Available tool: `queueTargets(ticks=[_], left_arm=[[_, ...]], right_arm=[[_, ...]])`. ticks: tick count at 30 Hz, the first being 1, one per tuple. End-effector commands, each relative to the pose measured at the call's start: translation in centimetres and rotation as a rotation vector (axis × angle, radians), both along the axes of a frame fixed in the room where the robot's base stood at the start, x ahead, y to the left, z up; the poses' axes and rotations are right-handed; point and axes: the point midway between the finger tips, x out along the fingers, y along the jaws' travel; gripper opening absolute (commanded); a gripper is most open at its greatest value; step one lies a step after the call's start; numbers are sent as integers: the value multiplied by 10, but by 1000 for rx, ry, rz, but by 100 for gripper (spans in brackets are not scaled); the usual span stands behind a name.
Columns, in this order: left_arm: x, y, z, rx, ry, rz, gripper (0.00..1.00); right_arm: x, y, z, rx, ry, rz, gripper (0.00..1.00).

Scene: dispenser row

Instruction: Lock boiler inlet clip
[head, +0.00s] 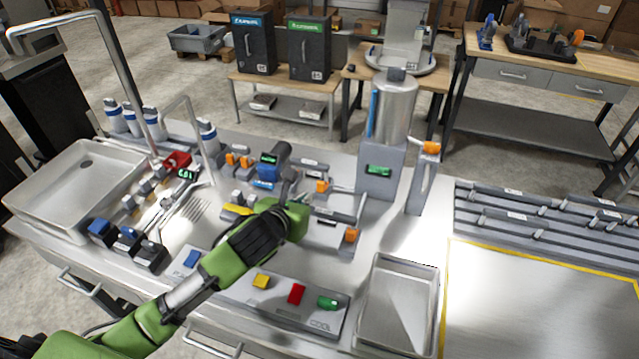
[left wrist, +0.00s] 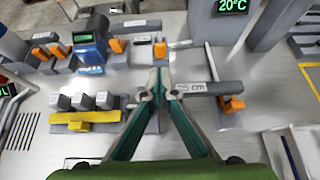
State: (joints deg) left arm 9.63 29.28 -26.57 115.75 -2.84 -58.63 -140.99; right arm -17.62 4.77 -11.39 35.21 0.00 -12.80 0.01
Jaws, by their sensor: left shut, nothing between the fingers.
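The boiler looks to be the silver cylinder (head: 395,108) on a grey base with a green display, which reads 20°C in the left wrist view. Several orange clips sit on grey fittings. One orange clip (head: 322,186) is left of the boiler base; in the left wrist view an orange clip (left wrist: 160,50) lies just beyond my fingertips. Another orange clip (head: 351,236) (left wrist: 232,104) is at the end of a bar marked in cm. I cannot tell which is the inlet clip. My left gripper (left wrist: 160,76) is shut and empty, above the fittings. My right gripper is not in view.
A blue-faced device (head: 268,168) (left wrist: 89,42) stands left of my fingers. A yellow lever (head: 238,209) (left wrist: 85,117) lies nearer. A panel with coloured buttons (head: 296,294) is in front. An empty tray (head: 435,300) is right, a sink (head: 60,180) left.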

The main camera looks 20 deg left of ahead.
Motion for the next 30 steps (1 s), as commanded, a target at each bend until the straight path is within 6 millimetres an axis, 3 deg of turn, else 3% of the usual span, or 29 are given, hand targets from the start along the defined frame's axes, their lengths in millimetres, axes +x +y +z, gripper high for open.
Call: queueTargets(ticks=[11, 30], left_arm=[[4, 0, -2, -2, 1, 1, 0], [75, -2, -43, 0, 1, 1, 0]], right_arm=[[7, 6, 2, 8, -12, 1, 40], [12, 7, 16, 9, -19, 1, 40]])
